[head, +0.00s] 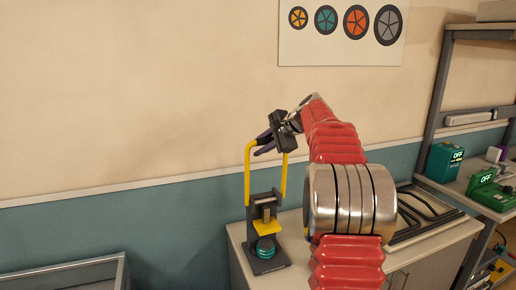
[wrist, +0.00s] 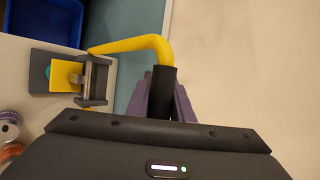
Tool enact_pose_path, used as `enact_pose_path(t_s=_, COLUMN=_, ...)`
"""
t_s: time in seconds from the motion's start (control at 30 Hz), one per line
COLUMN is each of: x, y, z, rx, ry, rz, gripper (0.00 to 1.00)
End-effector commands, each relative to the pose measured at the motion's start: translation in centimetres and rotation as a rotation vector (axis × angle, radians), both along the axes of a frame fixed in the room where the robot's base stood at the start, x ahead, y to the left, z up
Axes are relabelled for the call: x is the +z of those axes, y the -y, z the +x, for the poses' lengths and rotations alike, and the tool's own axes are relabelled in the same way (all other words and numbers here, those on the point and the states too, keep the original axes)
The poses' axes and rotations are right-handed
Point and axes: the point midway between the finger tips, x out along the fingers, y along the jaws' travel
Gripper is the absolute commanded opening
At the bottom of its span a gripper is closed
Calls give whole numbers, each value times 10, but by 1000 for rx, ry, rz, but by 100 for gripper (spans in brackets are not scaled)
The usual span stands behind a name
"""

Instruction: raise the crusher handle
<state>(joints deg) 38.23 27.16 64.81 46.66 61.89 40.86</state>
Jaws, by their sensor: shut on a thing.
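The crusher (head: 248,228) stands on the grey cabinet top, with a dark upright and base. Its yellow handle (head: 247,178) rises on both sides to a crossbar above the body, and it also shows in the wrist view (wrist: 138,44). My gripper (head: 267,143) is at the top of the handle. In the wrist view its purple fingers are shut on the black grip (wrist: 162,85). A yellow pressing plate (wrist: 66,75) sits over a teal can (head: 265,247) on the base. My gripper and arm partly hide the crossbar in the head view.
A blue bin (wrist: 48,18) and several cans (wrist: 9,130) lie near the crusher in the wrist view. A shelf unit (head: 440,95) with a teal box (head: 443,163) and a green device (head: 490,192) stands at right. The wall behind the handle is bare.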

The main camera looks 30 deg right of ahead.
Motion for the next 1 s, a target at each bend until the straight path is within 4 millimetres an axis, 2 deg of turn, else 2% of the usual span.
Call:
enact_pose_path(t_s=0.03, x=-13, y=-1, z=0, rx=6, ry=-21, rz=10, gripper=0)
enact_pose_path(t_s=0.4, x=-13, y=-1, z=0, rx=6, ry=-21, rz=10, gripper=0)
enact_pose_path(t_s=0.43, x=-13, y=-1, z=0, rx=5, ry=-21, rz=10, gripper=22)
enact_pose_path(t_s=0.6, x=-11, y=-1, z=0, rx=4, ry=-16, rz=9, gripper=34)
enact_pose_path(t_s=0.67, x=-9, y=0, z=0, rx=3, ry=-14, rz=7, gripper=38)
enact_pose_path(t_s=1.0, x=-4, y=1, z=-2, rx=0, ry=-9, rz=4, gripper=39)
